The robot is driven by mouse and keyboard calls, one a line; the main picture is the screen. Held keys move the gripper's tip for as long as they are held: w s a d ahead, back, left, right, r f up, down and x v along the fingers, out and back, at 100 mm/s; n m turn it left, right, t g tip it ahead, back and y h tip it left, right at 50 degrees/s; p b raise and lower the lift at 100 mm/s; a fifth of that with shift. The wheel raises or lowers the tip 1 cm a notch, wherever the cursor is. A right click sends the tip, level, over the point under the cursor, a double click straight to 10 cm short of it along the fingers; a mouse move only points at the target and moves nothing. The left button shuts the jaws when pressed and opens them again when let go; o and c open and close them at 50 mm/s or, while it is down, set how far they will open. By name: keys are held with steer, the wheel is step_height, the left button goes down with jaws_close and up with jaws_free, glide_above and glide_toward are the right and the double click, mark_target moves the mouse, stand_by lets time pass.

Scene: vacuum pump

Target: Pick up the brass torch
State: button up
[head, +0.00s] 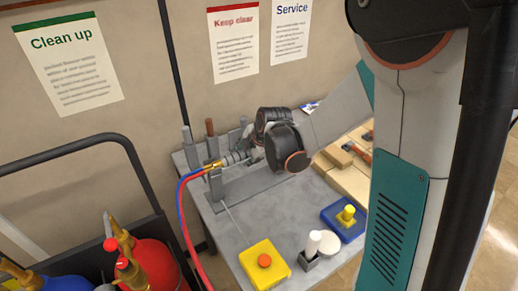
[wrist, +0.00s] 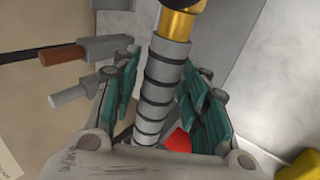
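The brass torch shows its brass end (head: 214,165) on the grey bench in the head view, with a red and a blue hose running from it. In the wrist view its grey ribbed handle (wrist: 163,95) runs up to the brass part (wrist: 178,22). My gripper (head: 240,156) is at the handle. In the wrist view the teal-padded fingers of the gripper (wrist: 165,85) stand on both sides of the handle. A narrow gap shows on the left, so the gripper looks open around it. Contact on the right side is unclear.
Upright tools, one wooden-handled (head: 210,137), stand behind the torch and show left of my fingers in the wrist view (wrist: 75,55). A cylinder cart is at left.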

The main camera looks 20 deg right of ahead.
jaws_close()
steer(key=shift+r, duration=0.15)
